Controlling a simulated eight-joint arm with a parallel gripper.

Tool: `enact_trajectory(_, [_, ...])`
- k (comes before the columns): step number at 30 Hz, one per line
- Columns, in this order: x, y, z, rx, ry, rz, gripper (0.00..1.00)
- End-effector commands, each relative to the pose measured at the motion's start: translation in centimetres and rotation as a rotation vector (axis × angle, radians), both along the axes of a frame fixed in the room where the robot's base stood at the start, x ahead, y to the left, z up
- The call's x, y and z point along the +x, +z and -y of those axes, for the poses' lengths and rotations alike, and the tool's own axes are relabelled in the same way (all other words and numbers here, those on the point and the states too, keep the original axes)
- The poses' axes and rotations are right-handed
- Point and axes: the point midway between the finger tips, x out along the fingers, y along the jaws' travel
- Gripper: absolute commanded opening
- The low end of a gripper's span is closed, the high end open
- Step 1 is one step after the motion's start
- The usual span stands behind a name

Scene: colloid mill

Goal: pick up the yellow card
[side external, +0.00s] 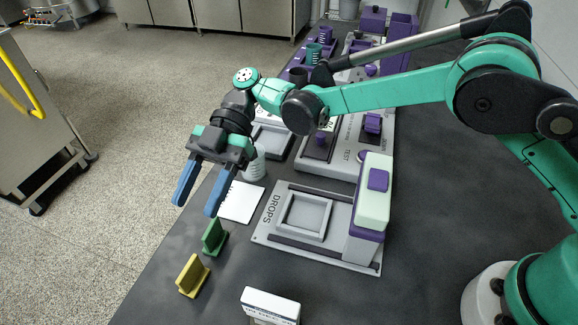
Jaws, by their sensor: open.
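The yellow card (192,275) stands upright in a small holder-like shape near the left edge of the dark table, at the front. A similar green card (213,238) stands just behind it and to its right. My gripper (194,203) is open and empty, with its two blue fingers pointing down. It hangs above and behind both cards, near the table's left edge, and is apart from them. The yellow card is in full view.
A white sheet (242,202) lies behind the green card. A grey plate marked DROPS (274,213) with a purple and pale green block (372,200) stands to the right. A white box (270,302) is at the front. A trolley (35,130) stands off the table at left.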

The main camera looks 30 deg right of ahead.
Motion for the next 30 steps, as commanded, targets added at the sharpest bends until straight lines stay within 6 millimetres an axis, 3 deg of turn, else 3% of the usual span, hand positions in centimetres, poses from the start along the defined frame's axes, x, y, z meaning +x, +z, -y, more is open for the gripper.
enact_trajectory(3, [0.1,-3.5,0.0,-0.001,-0.002,0.001,0.46])
enact_trajectory(7, [0.0,-5.2,-0.1,-0.001,-0.003,0.0,0.46])
enact_trajectory(21, [-3.3,-7.4,-3.7,-0.002,-0.003,0.001,0.46])
enact_trajectory(30, [-3.4,-7.5,-3.8,-0.003,-0.004,-0.001,0.43])
